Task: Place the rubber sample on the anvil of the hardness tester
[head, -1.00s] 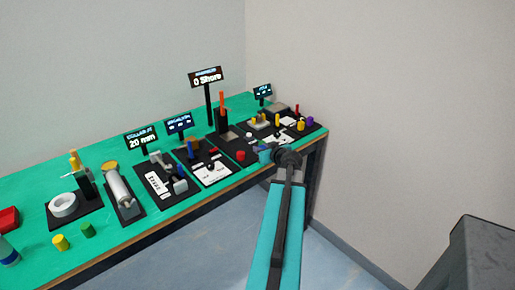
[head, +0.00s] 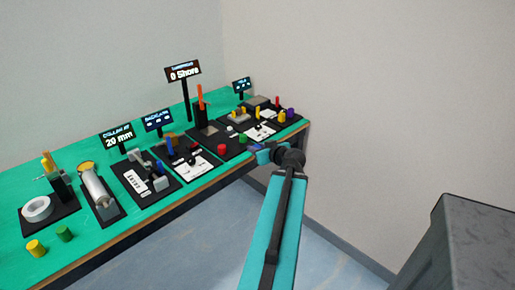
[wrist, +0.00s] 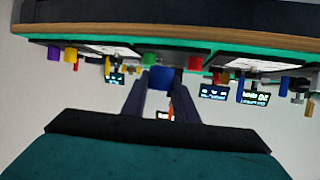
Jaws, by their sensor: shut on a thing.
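My gripper (head: 256,151) is at the front edge of the bench, just right of the red and green cylinders. In the wrist view, which is upside down, it is shut on a small blue block (wrist: 161,80), which appears to be the rubber sample. A little blue shows at the gripper tip in the head view. The hardness tester (head: 201,112) is a dark stand with an orange top, under the "0 Shore" sign (head: 182,73), behind and left of my gripper. Its anvil is too small to make out clearly.
A red cylinder (head: 221,150) and a green cylinder (head: 243,138) stand on the dark base beside my gripper. Other stations with signs and upright parts line the green bench (head: 95,250) on both sides. A grey box (head: 480,245) stands at the lower right.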

